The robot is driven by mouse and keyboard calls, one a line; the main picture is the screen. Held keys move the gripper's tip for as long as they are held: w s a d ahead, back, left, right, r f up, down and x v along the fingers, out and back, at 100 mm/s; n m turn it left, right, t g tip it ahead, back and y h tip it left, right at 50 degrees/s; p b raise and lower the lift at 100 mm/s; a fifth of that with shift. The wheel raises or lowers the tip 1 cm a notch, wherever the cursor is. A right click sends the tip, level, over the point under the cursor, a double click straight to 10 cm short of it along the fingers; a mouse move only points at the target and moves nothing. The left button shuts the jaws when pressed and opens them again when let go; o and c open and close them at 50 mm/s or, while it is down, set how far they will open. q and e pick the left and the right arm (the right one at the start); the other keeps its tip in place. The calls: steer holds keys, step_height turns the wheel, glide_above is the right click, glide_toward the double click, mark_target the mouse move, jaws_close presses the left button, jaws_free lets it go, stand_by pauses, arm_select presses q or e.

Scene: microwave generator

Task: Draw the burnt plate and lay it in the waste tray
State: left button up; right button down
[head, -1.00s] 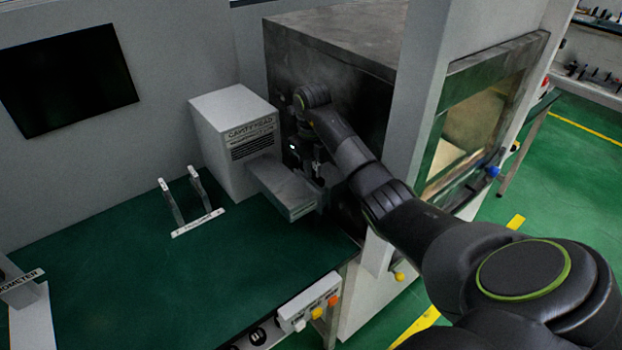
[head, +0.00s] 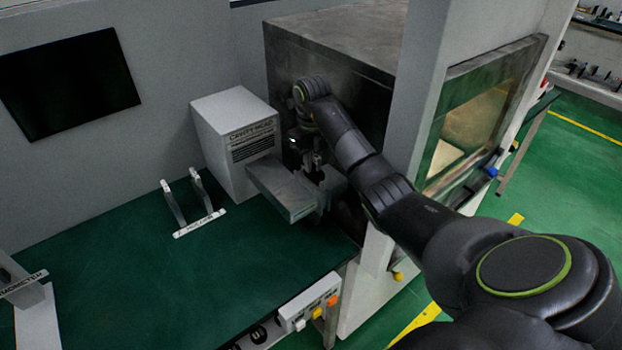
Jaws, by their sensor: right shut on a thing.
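My right gripper (head: 312,165) is at the right end of a grey drawer-like box (head: 284,188) that juts out from the white unit labelled "CAVITY HEAD" (head: 236,140). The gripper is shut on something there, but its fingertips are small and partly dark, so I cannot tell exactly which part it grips. I cannot make out the burnt plate as a separate thing, and no waste tray can be identified. My left gripper is not in view.
A dark metal cabinet (head: 330,45) stands right behind my right arm. A small white rack (head: 190,205) stands on the green bench top (head: 140,275). Buttons (head: 310,308) line the bench's front edge. A glass-fronted door (head: 470,130) is at the right.

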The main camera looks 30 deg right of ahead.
steer(key=shift+r+p, duration=0.95)
steer(key=shift+r, duration=0.6)
